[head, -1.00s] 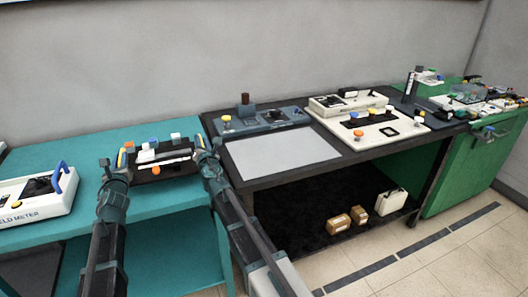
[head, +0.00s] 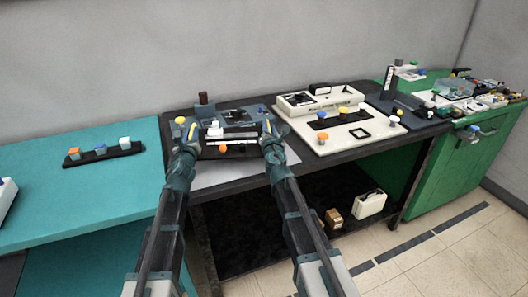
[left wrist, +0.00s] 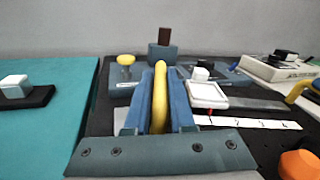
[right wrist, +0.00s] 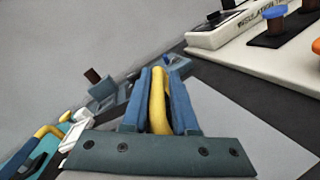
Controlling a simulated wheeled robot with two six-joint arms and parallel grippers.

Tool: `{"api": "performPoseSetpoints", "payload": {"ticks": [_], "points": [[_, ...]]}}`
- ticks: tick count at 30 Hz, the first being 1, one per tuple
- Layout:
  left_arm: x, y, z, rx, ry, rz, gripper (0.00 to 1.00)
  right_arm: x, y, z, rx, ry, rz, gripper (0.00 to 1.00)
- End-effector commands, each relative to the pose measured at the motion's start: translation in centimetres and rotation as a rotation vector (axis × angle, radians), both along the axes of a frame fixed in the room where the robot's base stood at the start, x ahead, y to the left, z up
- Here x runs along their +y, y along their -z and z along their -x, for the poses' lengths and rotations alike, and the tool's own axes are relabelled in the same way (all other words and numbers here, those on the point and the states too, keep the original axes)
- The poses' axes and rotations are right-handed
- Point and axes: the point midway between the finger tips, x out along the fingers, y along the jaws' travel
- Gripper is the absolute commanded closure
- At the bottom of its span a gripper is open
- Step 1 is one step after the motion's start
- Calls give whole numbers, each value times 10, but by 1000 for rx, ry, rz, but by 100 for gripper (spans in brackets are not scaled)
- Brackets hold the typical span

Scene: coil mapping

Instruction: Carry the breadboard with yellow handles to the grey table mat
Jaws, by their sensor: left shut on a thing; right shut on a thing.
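The breadboard (head: 244,151) is a dark board with white strips, an orange knob and a yellow handle at each end. It is held level between my two grippers, over the back part of the grey table mat (head: 214,177) on the black table. My left gripper (head: 190,133) is shut on the left yellow handle (left wrist: 160,95). My right gripper (head: 268,130) is shut on the right yellow handle (right wrist: 158,100). The board hides much of the mat. The gap between board and mat is hard to judge.
A blue-grey device (head: 250,113) stands behind the board. A cream device with knobs (head: 343,134) is close on the right. The teal table (head: 75,197) at left holds a black strip with knobs (head: 103,154). A green cabinet (head: 450,175) stands at far right.

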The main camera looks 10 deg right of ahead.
Motion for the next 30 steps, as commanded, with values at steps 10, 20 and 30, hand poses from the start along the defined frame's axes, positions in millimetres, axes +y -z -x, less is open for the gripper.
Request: {"api": "performPoseSetpoints", "payload": {"ticks": [10,20,30], "points": [[-7,-2,1,-5,13,3,100,8,0,-1,0,-14,-3,100],[-7,1,1,-5,13,3,100,8,2,-1,0,-14,-3,100],[-7,13,1,-5,13,3,100,8,14,-1,0,-14,-3,100]]}}
